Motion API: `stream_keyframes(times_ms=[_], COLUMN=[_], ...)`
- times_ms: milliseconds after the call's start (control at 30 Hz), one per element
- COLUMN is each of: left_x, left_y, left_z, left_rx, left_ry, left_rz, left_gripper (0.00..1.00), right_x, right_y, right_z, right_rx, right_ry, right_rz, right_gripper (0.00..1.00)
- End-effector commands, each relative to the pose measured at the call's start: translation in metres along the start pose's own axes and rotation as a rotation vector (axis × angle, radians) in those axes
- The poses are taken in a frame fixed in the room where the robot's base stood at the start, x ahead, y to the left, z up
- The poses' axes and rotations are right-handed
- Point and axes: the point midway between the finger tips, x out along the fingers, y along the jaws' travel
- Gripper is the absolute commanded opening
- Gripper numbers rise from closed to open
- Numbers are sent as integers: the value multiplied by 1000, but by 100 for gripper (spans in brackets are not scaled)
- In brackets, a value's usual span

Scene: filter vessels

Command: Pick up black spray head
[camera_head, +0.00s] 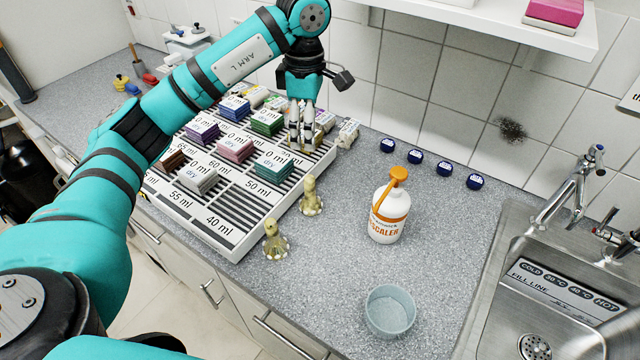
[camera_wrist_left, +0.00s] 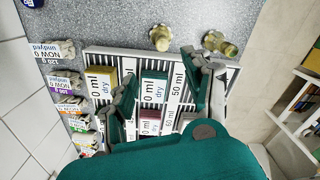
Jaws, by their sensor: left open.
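I cannot make out a black spray head in either view. My left gripper (camera_head: 301,140) points down over the back right part of the slotted white rack (camera_head: 228,236), among the coloured blocks. In the left wrist view its two fingers (camera_wrist_left: 162,72) are apart with nothing held between them. A green block (camera_head: 267,122) is close by the fingers in the head view. A teal block (camera_head: 274,167) is nearer the front. My left arm hides part of the counter and the rack's left side. My right gripper is not in view.
A white bottle (camera_head: 386,228) with an orange top, a grey bowl (camera_head: 390,311) and two yellowish fittings (camera_head: 310,197) (camera_head: 275,240) stand on the counter. Several blue caps (camera_head: 416,170) line the wall. A sink (camera_head: 535,345) is at right. Small coloured items (camera_head: 133,89) lie far left.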

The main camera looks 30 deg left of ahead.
Motion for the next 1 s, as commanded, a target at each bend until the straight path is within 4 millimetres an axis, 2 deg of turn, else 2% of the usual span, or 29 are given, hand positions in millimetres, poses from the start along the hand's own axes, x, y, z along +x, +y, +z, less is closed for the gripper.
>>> stream_keyframes(times_ms=[167, 333, 467, 633, 867, 1000], left_x=[20, 52, 78, 107, 124, 141], left_y=[-1, -2, -2, -1, -1, -4], left_z=[1, 1, 1, 1, 2, 6], left_rx=[1, 1, 0, -1, 1, 0], left_ry=[0, -2, 0, 0, -1, -1], left_rz=[-6, -8, -8, -5, -3, -7], left_gripper=[52, 52, 52, 52, 52, 52], right_x=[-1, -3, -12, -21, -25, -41], right_y=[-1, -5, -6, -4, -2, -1], right_z=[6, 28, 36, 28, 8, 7], right_rx=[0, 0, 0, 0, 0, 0], right_ry=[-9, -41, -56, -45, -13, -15], right_rz=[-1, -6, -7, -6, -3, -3], right_gripper=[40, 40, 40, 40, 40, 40])
